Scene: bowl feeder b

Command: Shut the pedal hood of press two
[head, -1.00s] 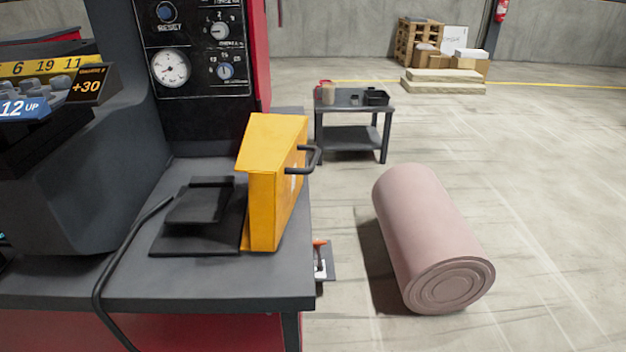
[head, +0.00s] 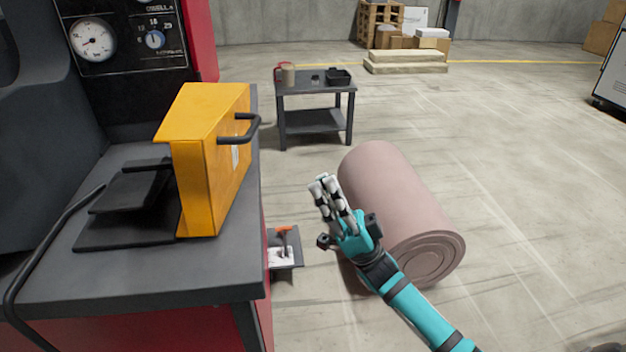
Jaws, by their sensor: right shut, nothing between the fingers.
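The yellow pedal hood (head: 203,165) stands swung up on the grey press table (head: 160,272), at its right side. A dark bar handle (head: 240,130) sticks out from the hood's right face. The black foot pedal (head: 128,188) on its base plate lies uncovered to the left of the hood, with a black cable running off it. My right gripper (head: 323,184) is shut and empty, out over the floor to the right of the table and apart from the handle. My left gripper is not in view.
A pink foam roll (head: 385,180) lies on the floor behind my right arm. A small grey side table (head: 313,85) with several items stands farther back. A low tray (head: 284,250) sits beside the press table.

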